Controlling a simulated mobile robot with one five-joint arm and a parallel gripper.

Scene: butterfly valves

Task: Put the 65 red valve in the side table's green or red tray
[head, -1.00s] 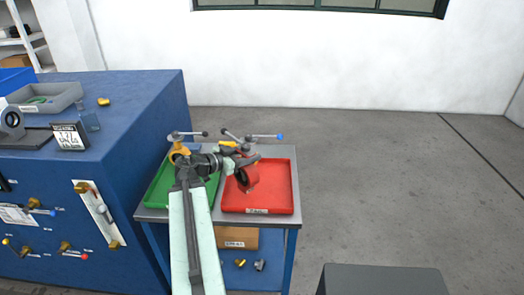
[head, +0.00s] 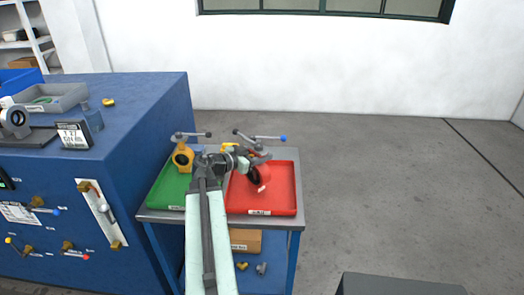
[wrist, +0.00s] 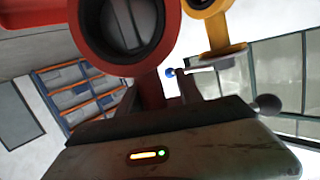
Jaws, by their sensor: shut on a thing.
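The red valve (head: 263,177) is a ring-shaped body with a dark bore. It is held in my gripper (head: 250,160) over the left part of the red tray (head: 282,205). The head view does not show clearly whether it touches the tray floor. In the wrist view the red valve (wrist: 160,88) fills the upper middle, close to the jaws. The green tray (head: 168,192) is to the left, partly hidden by my arm. No size marking is readable on the red valve.
A yellow valve (head: 182,157) with a dark-knobbed lever is at the green tray. Another lever with a blue knob (head: 283,138) extends behind my gripper. The blue cabinet (head: 150,130) stands close on the left.

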